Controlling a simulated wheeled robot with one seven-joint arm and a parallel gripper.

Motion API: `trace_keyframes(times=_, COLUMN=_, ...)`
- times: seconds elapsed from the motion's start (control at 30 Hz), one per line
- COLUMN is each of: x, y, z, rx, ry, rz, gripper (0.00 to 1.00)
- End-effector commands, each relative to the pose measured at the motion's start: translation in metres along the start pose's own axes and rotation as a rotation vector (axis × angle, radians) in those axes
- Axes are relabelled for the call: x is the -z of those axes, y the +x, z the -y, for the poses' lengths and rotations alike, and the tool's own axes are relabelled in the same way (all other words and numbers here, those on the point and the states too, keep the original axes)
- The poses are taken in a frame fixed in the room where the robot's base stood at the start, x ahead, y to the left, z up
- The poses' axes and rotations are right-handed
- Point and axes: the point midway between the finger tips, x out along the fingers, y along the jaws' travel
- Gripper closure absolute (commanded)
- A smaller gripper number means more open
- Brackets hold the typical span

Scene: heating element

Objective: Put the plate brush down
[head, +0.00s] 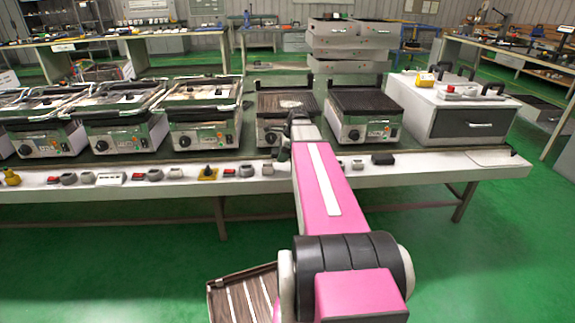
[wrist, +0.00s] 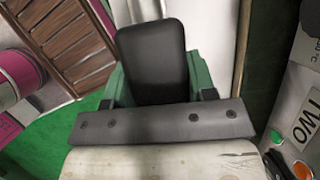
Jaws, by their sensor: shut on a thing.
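In the head view my pink arm reaches forward over the bench, and my gripper (head: 298,122) is at the front of a ribbed contact grill (head: 272,104), mostly hidden behind the arm. In the wrist view a black pad with green sides (wrist: 152,60) stands above a dark bolted bar and an off-white block. My gripper is shut on the plate brush, but I cannot tell the brush's outline from the gripper parts. A grill front marked TWO (wrist: 305,122), with green and orange buttons, is close at the right of the wrist view.
Another open ribbed grill (head: 365,110) stands right of my arm, then a white drawer unit (head: 455,112). Several closed grills (head: 203,110) stand to the left. Small switches and plugs line the bench's white front strip (head: 400,178). Some dark bench top shows between grills.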

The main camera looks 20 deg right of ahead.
Motion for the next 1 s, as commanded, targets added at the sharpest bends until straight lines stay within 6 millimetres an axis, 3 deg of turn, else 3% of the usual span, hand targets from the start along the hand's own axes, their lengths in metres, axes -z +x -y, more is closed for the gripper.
trace_keyframes(times=0.2, x=0.025, y=0.006, z=0.015, rx=-0.001, ry=0.000, rz=0.000, gripper=0.68)
trace_keyframes(times=0.37, x=0.030, y=0.010, z=0.016, rx=-0.001, ry=-0.001, rz=0.000, gripper=0.68)
trace_keyframes(times=0.7, x=0.043, y=0.044, z=0.016, rx=0.000, ry=0.000, rz=0.000, gripper=0.68)
trace_keyframes(times=1.0, x=0.044, y=0.045, z=0.016, rx=0.000, ry=0.000, rz=0.000, gripper=0.68)
